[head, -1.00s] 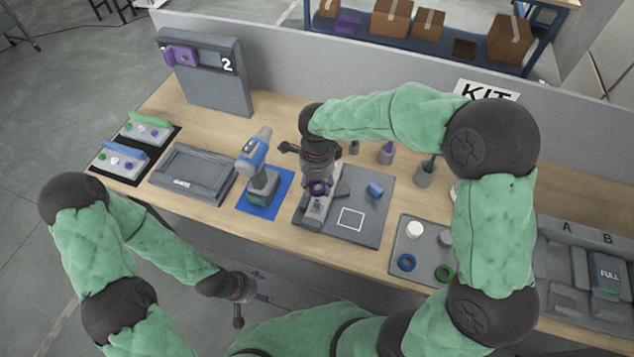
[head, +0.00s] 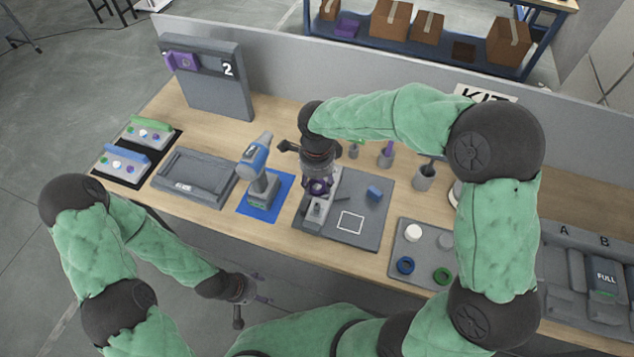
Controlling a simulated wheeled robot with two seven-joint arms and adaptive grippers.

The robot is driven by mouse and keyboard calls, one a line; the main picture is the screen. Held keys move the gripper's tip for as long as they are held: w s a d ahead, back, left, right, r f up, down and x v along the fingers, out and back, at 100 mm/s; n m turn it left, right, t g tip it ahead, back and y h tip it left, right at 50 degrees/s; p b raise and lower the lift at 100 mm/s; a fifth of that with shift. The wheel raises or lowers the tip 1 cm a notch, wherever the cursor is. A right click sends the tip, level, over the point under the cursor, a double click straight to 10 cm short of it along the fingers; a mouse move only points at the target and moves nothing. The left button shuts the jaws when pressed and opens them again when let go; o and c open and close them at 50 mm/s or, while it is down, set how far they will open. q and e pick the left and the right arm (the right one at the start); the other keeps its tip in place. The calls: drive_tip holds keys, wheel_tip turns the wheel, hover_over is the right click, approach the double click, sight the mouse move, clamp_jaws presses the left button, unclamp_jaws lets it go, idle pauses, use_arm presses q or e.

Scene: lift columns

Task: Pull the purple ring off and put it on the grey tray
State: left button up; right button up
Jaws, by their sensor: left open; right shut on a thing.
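The purple ring (head: 318,186) sits low at my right gripper (head: 319,184), above a light grey fixture (head: 315,212) on a dark grey board. My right gripper points down and is shut on the ring; its fingertips are partly hidden by its own body. Whether the ring is still around a post of the fixture I cannot tell. My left gripper (head: 262,289) is open and empty, off the table's front edge.
The dark grey board (head: 372,230) carries a blue block (head: 374,192) and a white square outline. A blue drill (head: 258,165) stands on a blue mat to the left. Cups with tools (head: 386,157) stand behind the board. My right arm hides part of the tray's right side.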

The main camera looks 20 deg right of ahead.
wheel_tip(320, 180, up, 5)
drive_tip(key=p, duration=0.3)
drive_tip(key=shift+r, duration=0.15)
idle(0.6)
